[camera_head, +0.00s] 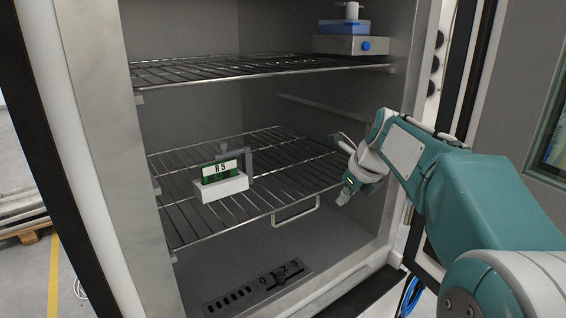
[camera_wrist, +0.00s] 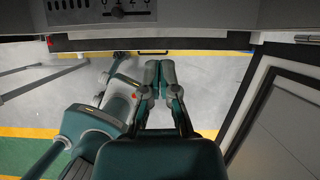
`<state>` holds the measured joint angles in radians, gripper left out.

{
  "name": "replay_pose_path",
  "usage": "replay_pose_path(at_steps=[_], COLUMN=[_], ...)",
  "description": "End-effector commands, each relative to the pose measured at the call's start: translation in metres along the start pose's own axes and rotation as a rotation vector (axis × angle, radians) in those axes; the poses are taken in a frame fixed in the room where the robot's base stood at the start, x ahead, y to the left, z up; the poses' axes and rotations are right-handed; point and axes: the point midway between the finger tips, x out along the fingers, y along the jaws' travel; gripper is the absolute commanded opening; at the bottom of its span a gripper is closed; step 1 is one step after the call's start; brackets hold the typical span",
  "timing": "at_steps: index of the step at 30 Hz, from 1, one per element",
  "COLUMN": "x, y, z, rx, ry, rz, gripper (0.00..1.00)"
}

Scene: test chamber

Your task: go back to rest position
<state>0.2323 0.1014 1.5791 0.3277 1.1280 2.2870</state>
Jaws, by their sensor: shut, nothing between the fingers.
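My gripper (camera_head: 341,168) is in the right part of the chamber opening in the head view, to the right of the lower wire shelf's handle. In the wrist view my gripper (camera_wrist: 159,64) points over the floor below the chamber, with its two fingertips together and nothing between them. My arm comes in from the lower right of the head view.
The upper wire rack (camera_head: 250,69) holds a metal box (camera_head: 340,45) with a blue knob. The chamber door (camera_head: 537,60) stands open at right. A slider panel (camera_head: 258,289) is below.

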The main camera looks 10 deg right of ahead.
Motion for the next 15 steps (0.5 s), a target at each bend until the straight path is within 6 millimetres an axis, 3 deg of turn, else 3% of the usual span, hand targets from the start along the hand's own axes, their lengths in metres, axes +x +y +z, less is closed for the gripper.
replay_pose_path(at_steps=[5, 15], x=[-0.014, -0.031], y=[0.031, 0.098], z=[-0.019, -0.079], rx=[-0.315, -1.118], ry=[0.015, 0.083], rz=[-0.026, -0.069], gripper=[0.0, 0.0])
